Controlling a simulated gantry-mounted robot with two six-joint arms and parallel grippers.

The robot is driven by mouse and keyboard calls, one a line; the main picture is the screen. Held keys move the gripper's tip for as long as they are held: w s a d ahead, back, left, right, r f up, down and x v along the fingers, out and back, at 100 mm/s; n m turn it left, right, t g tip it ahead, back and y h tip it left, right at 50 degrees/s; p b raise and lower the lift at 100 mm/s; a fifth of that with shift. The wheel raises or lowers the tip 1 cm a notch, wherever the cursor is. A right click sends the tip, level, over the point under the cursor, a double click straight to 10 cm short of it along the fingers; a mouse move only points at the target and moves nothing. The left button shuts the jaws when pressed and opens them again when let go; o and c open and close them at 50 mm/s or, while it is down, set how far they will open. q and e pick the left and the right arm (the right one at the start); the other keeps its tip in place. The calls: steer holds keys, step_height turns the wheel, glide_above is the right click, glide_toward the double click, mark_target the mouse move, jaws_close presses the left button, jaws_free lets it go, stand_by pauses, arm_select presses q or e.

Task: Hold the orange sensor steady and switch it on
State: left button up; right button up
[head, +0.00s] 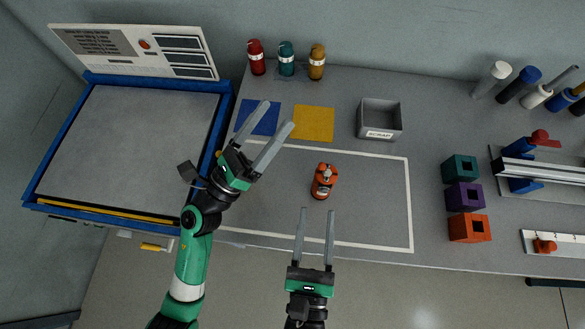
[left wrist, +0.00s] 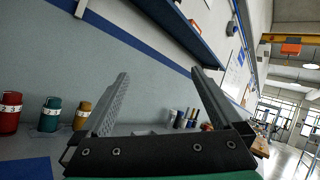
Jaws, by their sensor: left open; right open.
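The orange sensor (head: 323,181) stands on the grey table inside a white outlined rectangle, with a dark band around it. My left gripper (head: 272,134) is open and empty, up and left of the sensor, over the area by the blue and yellow squares. In the left wrist view its two open fingers (left wrist: 160,100) point toward the wall, and the orange sensor does not show there. My right gripper (head: 316,213) is open and empty, just in front of the sensor, with its fingers pointing toward it. The sensor's switch is too small to make out.
Red (head: 257,57), teal (head: 286,58) and yellow (head: 317,61) canisters stand at the back. A grey scrap bin (head: 380,120) is right of the yellow square (head: 314,124). Teal, purple and orange blocks (head: 469,228) stand at right. A blue-framed panel (head: 130,140) is at left.

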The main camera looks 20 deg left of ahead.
mark_target(333, 177)
arm_select(q)
steer(key=s+d+f+m+g, duration=0.2)
steer(key=f+m, duration=0.1)
steer(key=f, duration=0.3)
steer(key=s+d+f+m+g+h, duration=0.1)
steer(key=s+d+f+m+g, duration=0.1)
steer(key=f, duration=0.5)
steer(key=s+d+f+m+g, duration=0.2)
steer(key=f+m+g, duration=0.1)
steer(key=f, duration=0.4)
steer(key=shift+s+d+m+g+h, duration=0.2)
steer(key=shift+s+m+g+h, duration=0.2)
steer(key=shift+g, duration=0.2)
steer(key=shift+r, duration=0.1)
steer(key=x, duration=1.1)
steer(key=shift+w+d, duration=0.2)
steer(key=shift+w, duration=0.15)
steer(key=shift+c, duration=0.2)
